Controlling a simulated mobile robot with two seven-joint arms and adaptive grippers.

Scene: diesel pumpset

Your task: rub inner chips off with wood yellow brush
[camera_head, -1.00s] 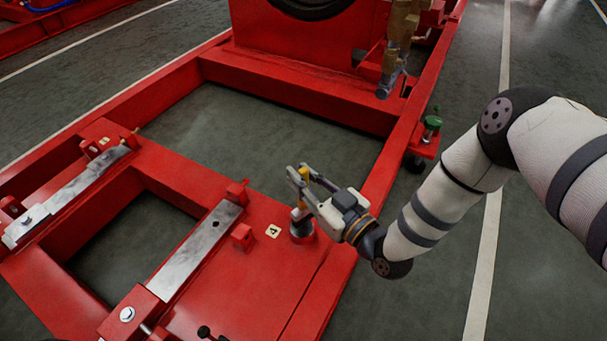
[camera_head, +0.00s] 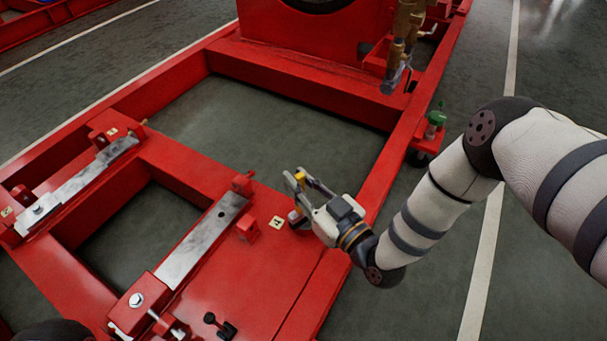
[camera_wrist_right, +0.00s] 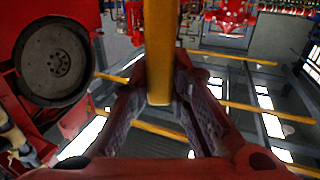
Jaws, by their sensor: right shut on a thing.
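My right gripper (camera_head: 298,182) is shut on a yellow wooden handle, which I take to be the brush (camera_head: 299,177). In the right wrist view the yellow handle (camera_wrist_right: 160,50) stands between the two fingers (camera_wrist_right: 160,105); its bristles are not discernible. The gripper is above the red frame's near right part, beside a label plate marked 4. Two grey metal pads, left (camera_head: 80,185) and right (camera_head: 205,235), lie on the frame and carry dark smudges. Separate chips are too small to tell. My left gripper is out of view.
A brass and grey fitting (camera_head: 400,50) and a green-topped item (camera_head: 436,118) stand farther back. Open floor shows through the frame.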

